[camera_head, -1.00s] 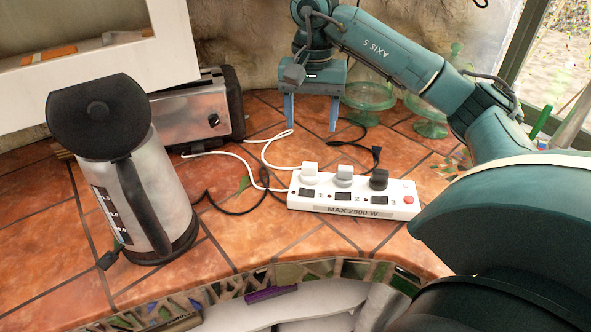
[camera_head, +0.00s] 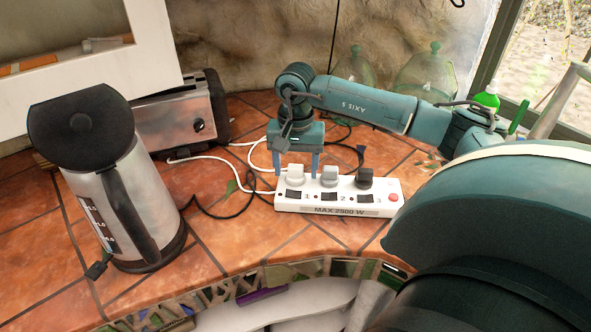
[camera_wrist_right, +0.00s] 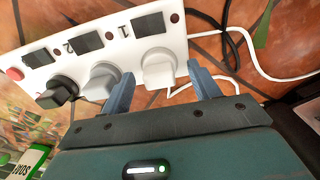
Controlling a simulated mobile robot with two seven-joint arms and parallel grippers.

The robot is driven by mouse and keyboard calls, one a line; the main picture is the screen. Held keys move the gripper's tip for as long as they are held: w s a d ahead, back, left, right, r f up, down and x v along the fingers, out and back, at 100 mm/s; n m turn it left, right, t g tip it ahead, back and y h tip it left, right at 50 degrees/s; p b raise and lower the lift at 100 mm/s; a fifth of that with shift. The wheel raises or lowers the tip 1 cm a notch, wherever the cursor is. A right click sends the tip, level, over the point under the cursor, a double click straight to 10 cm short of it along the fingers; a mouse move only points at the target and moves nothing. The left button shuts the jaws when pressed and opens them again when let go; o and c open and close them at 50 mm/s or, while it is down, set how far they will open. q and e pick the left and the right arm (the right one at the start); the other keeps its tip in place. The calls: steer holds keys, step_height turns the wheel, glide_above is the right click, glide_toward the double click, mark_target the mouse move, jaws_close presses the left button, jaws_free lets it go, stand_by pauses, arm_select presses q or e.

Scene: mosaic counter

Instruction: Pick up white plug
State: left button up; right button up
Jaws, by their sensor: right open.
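The white plug (camera_head: 295,176) sits in socket 1, at the left end of the white power strip (camera_head: 345,212). Its white cable runs off toward the toaster. My right gripper (camera_head: 296,168) is open, pointing down at the plug from behind. In the right wrist view the white plug (camera_wrist_right: 158,68) shows between the two blue fingertips, with a gap on each side; the left fingertip is close to the grey plug (camera_wrist_right: 100,80). Neither finger is closed on anything. My left gripper is not in view.
A black plug (camera_head: 364,178) is in socket 3, near the red switch (camera_head: 394,197). A kettle (camera_head: 125,200) and a toaster (camera_head: 180,118) stand on the left. Black cables lie behind and left of the strip. Glass domes (camera_head: 425,75) stand at the back right.

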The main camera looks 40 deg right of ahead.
mark_target(296, 165)
steer(key=shift+c, duration=0.2)
steer(key=c, duration=1)
step_height(296, 165, up, 10)
steer(key=shift+r+b, duration=0.1)
steer(key=shift+b, duration=0.35)
